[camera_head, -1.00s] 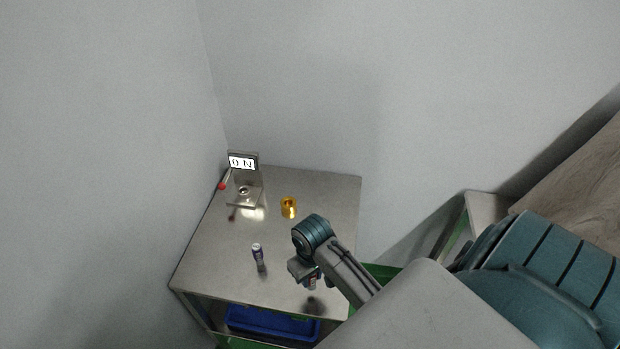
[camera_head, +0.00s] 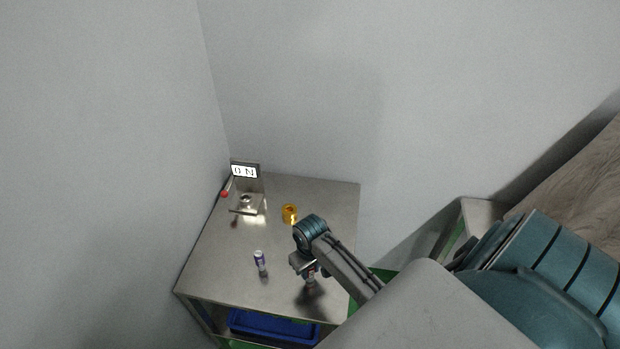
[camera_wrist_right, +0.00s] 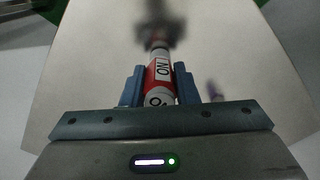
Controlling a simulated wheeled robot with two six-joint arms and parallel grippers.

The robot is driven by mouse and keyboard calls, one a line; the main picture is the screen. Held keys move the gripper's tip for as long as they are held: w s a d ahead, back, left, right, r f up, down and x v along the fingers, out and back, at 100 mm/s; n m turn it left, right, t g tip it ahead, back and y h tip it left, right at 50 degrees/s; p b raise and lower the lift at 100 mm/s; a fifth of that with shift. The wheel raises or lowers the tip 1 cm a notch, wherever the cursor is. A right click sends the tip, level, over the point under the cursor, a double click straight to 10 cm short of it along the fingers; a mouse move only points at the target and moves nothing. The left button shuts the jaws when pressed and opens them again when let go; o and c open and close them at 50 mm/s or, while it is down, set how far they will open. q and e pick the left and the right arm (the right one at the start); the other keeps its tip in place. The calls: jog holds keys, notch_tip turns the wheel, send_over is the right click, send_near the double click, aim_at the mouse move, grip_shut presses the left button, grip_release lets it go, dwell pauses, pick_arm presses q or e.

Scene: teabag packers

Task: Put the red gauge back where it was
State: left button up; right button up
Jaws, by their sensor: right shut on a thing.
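The red gauge (camera_wrist_right: 159,75) is a small cylinder with a red band and a white label, partly hidden by the gripper body in the right wrist view. My right gripper (camera_wrist_right: 160,88) is shut on it, one finger on each side. In the head view my right gripper (camera_head: 308,270) is over the front right part of the metal table (camera_head: 215,262), with the gauge (camera_head: 311,284) just below it. A dark shadow or reflection lies beneath the gauge; I cannot tell whether it touches the table. My left gripper is not in view.
A purple-and-white cylinder (camera_head: 260,262) stands left of the gripper. A gold cylinder (camera_head: 289,213) stands farther back. A device with a display (camera_head: 244,171) is at the back left, a red knob (camera_head: 225,194) beside it. A blue bin (camera_head: 262,326) sits below. The table's middle is clear.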

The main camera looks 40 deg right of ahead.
jog(key=o, duration=1)
notch_tip(320, 180, up, 11)
jog(key=b, duration=0.3)
jog(key=shift+r, duration=0.55)
